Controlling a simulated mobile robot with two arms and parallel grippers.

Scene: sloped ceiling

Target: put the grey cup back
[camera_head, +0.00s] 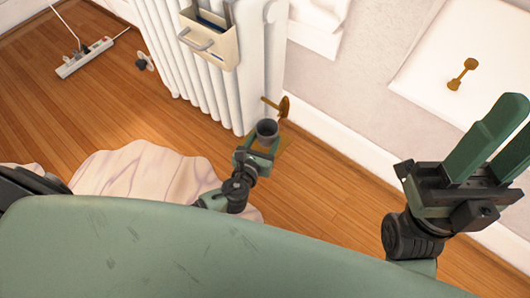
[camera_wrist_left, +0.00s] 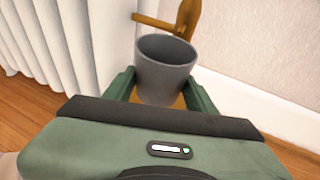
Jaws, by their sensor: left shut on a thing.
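The grey cup (camera_head: 267,127) is upright with its open top facing up, and it also shows in the left wrist view (camera_wrist_left: 165,65). My left gripper (camera_head: 259,158) is shut on the cup, with one green finger on each side of it. A brown wooden stand (camera_head: 284,106) with a side arm is right behind the cup, and its upper part shows in the left wrist view (camera_wrist_left: 186,20). The cup hides much of the stand; I cannot tell whether they touch. My right gripper (camera_head: 503,118) is raised at the right, its fingers apart and empty.
A white radiator (camera_head: 170,50) with a hanging beige holder (camera_head: 212,40) stands behind the cup. A white baseboard (camera_head: 345,145) runs along the wall at the right. A pale crumpled cloth (camera_head: 130,175) lies at the left.

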